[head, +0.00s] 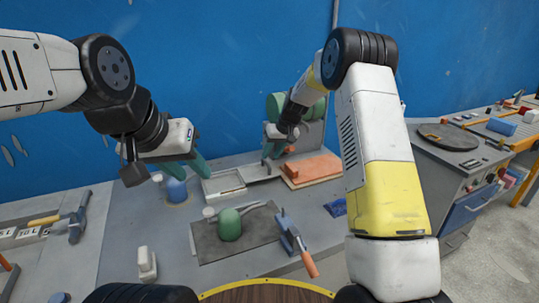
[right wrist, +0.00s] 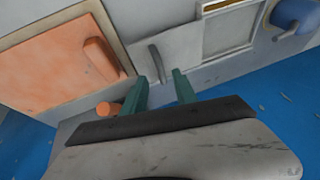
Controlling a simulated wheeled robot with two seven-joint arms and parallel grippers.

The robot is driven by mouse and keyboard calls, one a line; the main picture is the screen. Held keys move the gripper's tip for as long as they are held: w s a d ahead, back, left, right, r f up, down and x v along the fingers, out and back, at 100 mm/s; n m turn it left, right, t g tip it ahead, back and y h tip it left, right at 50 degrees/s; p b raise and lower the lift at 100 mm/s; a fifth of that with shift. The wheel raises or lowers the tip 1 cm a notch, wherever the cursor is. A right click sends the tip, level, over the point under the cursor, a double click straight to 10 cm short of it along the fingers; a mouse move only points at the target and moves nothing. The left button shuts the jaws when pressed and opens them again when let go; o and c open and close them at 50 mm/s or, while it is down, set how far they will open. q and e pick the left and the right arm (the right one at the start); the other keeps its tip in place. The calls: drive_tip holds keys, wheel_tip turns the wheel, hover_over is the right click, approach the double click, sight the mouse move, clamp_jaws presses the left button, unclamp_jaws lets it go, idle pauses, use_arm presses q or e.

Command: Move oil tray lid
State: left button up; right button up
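The oil tray lid appears to be the flat pale grey plate with a dark grey bar handle (right wrist: 157,64) in the right wrist view; the plate also shows in the head view (head: 261,171). It lies beside the shallow open tray (head: 224,193), which also shows in the right wrist view (right wrist: 234,34). I cannot tell whether the plate overlaps the tray. My right gripper (right wrist: 161,84) is open, its green fingers just short of the handle and on either side of it. My left gripper (head: 190,158) has its fingers apart, empty, above a blue round container (head: 175,191).
An orange lidded block (head: 312,170) sits right of the plate. A dark mat (head: 210,246) with a green round object (head: 230,225) lies in front. An orange-handled tool (head: 309,263), a white block (head: 147,263) and a hammer (head: 76,222) lie around. A blue wall (head: 230,70) stands behind.

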sight(259, 167)
drive_tip(key=shift+x, duration=1.9)
clamp_jaws()
